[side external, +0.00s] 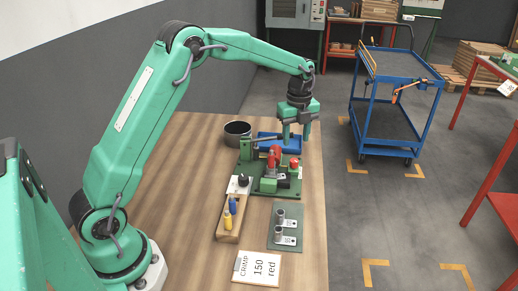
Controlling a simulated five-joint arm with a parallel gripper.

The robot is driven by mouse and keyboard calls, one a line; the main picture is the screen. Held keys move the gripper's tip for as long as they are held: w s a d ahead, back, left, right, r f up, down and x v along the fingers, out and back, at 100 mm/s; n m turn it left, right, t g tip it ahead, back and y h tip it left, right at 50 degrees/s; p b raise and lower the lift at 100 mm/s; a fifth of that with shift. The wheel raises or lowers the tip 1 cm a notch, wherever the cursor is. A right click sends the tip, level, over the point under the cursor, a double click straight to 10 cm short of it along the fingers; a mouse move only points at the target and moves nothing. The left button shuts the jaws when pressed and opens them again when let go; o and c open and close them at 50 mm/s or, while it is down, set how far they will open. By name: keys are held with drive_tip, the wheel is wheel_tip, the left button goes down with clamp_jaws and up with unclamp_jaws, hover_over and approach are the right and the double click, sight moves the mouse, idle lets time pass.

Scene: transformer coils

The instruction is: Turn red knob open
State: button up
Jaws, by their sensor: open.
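My gripper (296,136) points down over the far part of the table, with its two fingers apart and nothing seen between them. Below it is a green fixture (312,190) that carries red parts. A small red knob-like cap (294,162) is on the fixture's right side, just below the fingers. A larger red part (274,154) stands left of it. I cannot tell for sure which is the red knob, or how it is turned. The fingers seem to be above both, but depth is hard to judge.
A white box with a black knob (241,184), a wooden block (229,219) with blue and yellow tools, a green plate (286,238) with metal parts, and a "CRIMP 150 red" card (257,268) are nearer. The table's left is clear.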

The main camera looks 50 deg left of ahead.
sight(295, 161)
drive_tip(key=shift+w+a+f, duration=0.1)
drive_tip(key=shift+w+f, duration=0.15)
drive_tip(key=shift+f, duration=0.15)
drive_tip(key=shift+f, duration=0.15)
drive_tip(key=shift+f, duration=3.75)
drive_tip(key=c, duration=1)
